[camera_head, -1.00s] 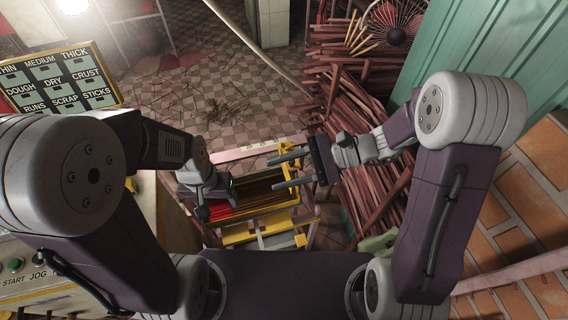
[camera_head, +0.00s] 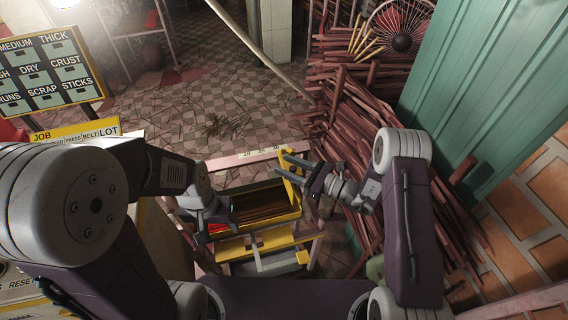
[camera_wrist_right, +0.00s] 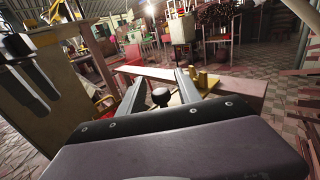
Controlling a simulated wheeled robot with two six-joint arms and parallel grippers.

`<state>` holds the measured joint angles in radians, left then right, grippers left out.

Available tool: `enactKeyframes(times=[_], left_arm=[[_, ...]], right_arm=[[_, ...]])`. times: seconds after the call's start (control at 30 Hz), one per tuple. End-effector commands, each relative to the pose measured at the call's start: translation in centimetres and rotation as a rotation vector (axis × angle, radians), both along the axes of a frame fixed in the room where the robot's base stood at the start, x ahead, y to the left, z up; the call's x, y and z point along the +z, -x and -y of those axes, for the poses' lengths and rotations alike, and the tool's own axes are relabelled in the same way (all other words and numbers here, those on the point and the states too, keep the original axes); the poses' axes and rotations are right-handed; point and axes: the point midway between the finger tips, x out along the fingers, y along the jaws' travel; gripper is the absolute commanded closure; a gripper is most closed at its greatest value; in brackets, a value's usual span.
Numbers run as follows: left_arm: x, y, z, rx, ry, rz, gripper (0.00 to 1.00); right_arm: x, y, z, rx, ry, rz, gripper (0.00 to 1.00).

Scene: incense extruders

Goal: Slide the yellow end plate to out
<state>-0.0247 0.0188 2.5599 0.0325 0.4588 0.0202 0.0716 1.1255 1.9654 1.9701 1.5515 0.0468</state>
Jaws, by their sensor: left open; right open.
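The yellow end plate (camera_head: 292,190) stands at the right end of the tray (camera_head: 250,228) in the head view, partly covered by my right gripper. My right gripper (camera_head: 287,167) is open, with its fingers pointing left at the plate's upper part; I cannot tell if they touch it. In the right wrist view, the two fingers of this gripper (camera_wrist_right: 160,88) are apart, with a dark round knob between them. Yellow parts (camera_wrist_right: 204,80) show just right of the right finger. My left gripper (camera_head: 210,218) is open at the tray's left end, its fingertips hard to make out.
Thin brown sticks (camera_head: 262,205) lie in the tray. A pale marked rail (camera_head: 245,158) runs behind it. Heaped reddish sticks (camera_head: 355,130) stand right of my right gripper, beside a green corrugated wall (camera_head: 485,90). A label board (camera_head: 45,70) is at the left.

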Motion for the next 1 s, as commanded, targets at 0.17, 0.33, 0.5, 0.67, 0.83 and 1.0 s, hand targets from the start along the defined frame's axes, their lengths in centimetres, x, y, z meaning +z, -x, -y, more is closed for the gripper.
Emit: enactKeyframes(times=[0.17, 0.33, 0.5, 0.67, 0.83, 1.0], left_arm=[[0.11, 0.00, 0.00, 0.000, 0.000, 0.000, 0.36], [0.09, 0.01, 0.00, 0.000, 0.000, 0.000, 0.36], [0.09, 0.01, 0.00, 0.000, 0.000, 0.000, 0.36], [0.09, 0.01, 0.00, 0.000, 0.000, 0.000, 0.36], [0.09, 0.01, 0.00, 0.000, 0.000, 0.000, 0.36], [0.09, 0.01, 0.00, 0.000, 0.000, 0.000, 0.36]], right_arm=[[-0.02, -0.59, -1.20, 0.000, 0.000, -0.001, 0.59], [-0.04, -0.64, -1.26, 0.000, 0.000, -0.001, 0.59], [-0.03, -0.63, -1.24, 0.000, 0.001, 0.000, 0.93], [-0.02, -0.63, -1.23, 0.000, 0.001, 0.000, 1.00], [-0.01, -0.63, -1.23, 0.000, 0.000, 0.000, 1.00], [-0.01, -0.62, -1.22, 0.000, 0.000, 0.000, 1.00]])
